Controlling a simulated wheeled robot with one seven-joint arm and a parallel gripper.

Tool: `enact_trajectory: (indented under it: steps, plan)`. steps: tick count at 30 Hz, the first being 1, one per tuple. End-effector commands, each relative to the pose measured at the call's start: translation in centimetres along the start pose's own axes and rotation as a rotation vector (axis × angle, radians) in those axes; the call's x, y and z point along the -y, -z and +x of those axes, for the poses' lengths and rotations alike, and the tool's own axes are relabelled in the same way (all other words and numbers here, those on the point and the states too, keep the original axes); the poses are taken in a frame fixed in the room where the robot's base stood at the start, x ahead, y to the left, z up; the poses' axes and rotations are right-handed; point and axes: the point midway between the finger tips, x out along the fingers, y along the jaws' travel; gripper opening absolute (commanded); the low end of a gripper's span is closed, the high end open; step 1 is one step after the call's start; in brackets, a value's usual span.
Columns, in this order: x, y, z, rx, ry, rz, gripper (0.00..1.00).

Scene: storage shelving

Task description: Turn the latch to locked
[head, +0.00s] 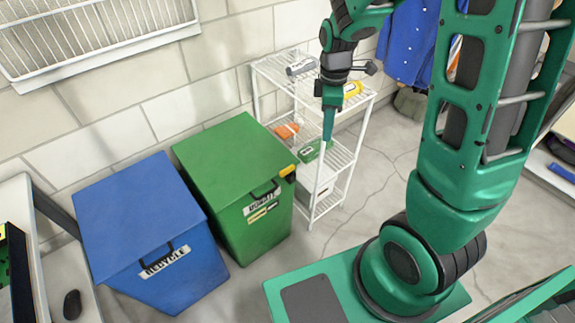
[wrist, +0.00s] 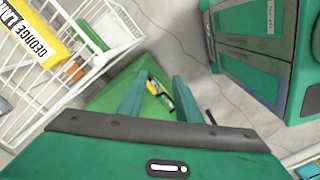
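I cannot make out a latch for certain in either view. My gripper (head: 329,125) hangs in front of the white wire shelf in the head view, with its fingers pointing down. In the wrist view, the two teal fingers of my gripper (wrist: 160,82) stand apart with nothing held between them. Behind them is a green surface with a small yellow and black part. A yellow and black piece (head: 288,171) is at the right edge of the green bin (head: 225,160) in the head view.
The white wire shelf (head: 349,155) holds several items, including an orange one (head: 287,131). A yellow lettered item (wrist: 33,35) is close at left in the wrist view. A blue recycle bin (head: 140,215) stands left of the green one. Grey floor (head: 375,170) is open right of the shelf.

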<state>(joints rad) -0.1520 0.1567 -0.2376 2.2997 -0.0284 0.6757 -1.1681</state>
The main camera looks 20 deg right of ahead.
Motion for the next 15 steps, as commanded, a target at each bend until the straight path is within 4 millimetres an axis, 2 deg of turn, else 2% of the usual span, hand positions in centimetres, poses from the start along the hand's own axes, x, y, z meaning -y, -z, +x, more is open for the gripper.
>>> enact_trajectory:
  steps: [1,3,7,10,15]
  plan:
    - [-0.5,1.9,1.6,0.004,0.007,-0.114,0.31]
    - [-1.2,4.2,3.5,0.000,0.006,-0.275,0.31]
    - [-1.8,7.9,6.7,-0.006,0.005,-0.525,0.31]
    - [-2.0,9.8,8.5,-0.010,0.004,-0.659,0.31]
    - [-2.0,11.4,10.1,-0.016,0.002,-0.772,0.31]
